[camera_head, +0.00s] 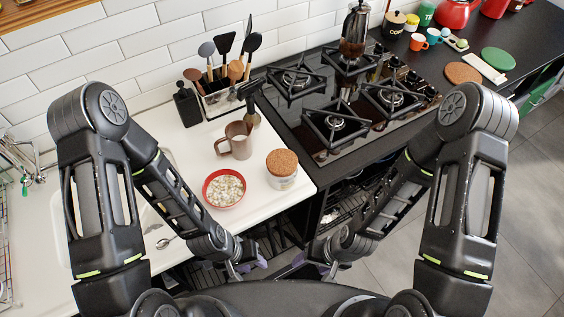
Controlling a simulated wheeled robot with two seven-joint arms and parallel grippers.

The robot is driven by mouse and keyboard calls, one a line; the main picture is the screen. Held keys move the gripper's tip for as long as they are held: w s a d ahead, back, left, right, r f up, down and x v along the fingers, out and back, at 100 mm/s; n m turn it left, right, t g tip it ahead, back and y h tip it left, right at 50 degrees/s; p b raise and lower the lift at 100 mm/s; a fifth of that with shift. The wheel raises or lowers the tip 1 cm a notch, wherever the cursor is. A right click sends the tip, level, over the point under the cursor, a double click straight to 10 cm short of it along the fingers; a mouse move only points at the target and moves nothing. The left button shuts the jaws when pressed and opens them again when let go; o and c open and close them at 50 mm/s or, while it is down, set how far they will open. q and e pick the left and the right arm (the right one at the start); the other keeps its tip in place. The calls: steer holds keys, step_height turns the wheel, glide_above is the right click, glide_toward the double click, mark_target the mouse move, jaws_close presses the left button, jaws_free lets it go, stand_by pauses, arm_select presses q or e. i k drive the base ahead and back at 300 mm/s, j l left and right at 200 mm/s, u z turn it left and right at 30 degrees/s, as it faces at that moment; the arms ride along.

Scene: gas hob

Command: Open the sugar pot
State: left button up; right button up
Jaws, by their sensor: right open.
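The sugar pot is most likely the white jar (281,181) with a round brown cork lid (282,161), standing upright near the right end of the white counter. The lid sits on top of the jar. My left gripper (252,265) is in front of the counter's front edge, below and left of the jar in the picture, apart from it. Its fingers are small and partly hidden, so its opening cannot be judged. My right gripper (302,268) is just right of it, below the jar, open and empty.
A red bowl (223,189) of pale contents and a brown mug (234,141) stand left of the jar. A utensil rack (222,98) is behind. The black gas hob (345,95) lies to the right. A spoon (166,241) lies on the counter's left part.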

mark_target(276, 182)
steer(key=u, duration=0.55)
steer(key=l+u, duration=0.45)
steer(key=k+l+u, duration=0.15)
steer(key=u, duration=0.3)
steer(key=k+l+u, duration=0.2)
steer(key=l+u, duration=0.25)
steer(key=k+l+u, duration=0.3)
steer(key=k+l, duration=0.7)
